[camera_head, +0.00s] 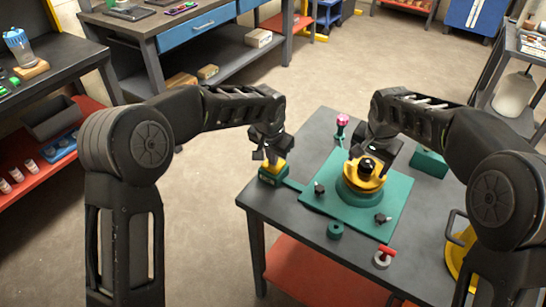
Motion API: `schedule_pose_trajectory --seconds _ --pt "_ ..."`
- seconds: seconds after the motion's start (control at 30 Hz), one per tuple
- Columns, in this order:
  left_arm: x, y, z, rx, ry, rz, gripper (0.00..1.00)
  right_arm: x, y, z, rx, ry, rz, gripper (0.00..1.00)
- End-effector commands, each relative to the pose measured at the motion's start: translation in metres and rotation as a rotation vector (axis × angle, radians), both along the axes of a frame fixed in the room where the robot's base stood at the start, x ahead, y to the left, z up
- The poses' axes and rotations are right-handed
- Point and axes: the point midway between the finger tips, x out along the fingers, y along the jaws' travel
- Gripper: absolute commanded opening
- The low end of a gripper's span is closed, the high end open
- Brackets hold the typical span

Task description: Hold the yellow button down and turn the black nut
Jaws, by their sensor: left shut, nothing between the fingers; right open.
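The yellow button (279,164) sits on a small green base (271,176) at the left corner of the table. My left gripper (268,160) is shut and empty right over the button, its fingertips at or just above the button's left part; whether they press it I cannot tell. The black nut (367,166) sits on top of a yellow part (376,183) on a green round housing and plate. My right gripper (372,158) is open over the nut, with its fingers partly hidden by the wrist. Whether the fingers touch the nut I cannot tell.
The green plate (318,209) carries several small black knobs. A pink-topped item (342,122), a green box (430,162), a green ring (335,230) and a red-handled part (385,256) stand around it on the grey table (270,212).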

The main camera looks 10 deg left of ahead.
Motion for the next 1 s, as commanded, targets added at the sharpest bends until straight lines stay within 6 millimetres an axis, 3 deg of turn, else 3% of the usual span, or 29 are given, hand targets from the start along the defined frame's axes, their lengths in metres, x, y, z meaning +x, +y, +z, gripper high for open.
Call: schedule_pose_trajectory --seconds 0.23,0.87,1.0 --pt "-0.0012 0.0004 -0.0024 0.001 0.005 0.000 0.00 -0.0007 -0.0017 -0.0002 0.000 0.001 0.246 0.73" --pt "-0.0012 0.0005 -0.0023 0.002 0.005 0.001 0.00 -0.0008 -0.0012 -0.0024 -0.001 0.002 0.253 0.73" --pt "-0.0012 0.0005 -0.0023 0.002 0.005 0.001 0.00 -0.0008 -0.0012 -0.0023 -0.001 0.002 0.253 0.63"
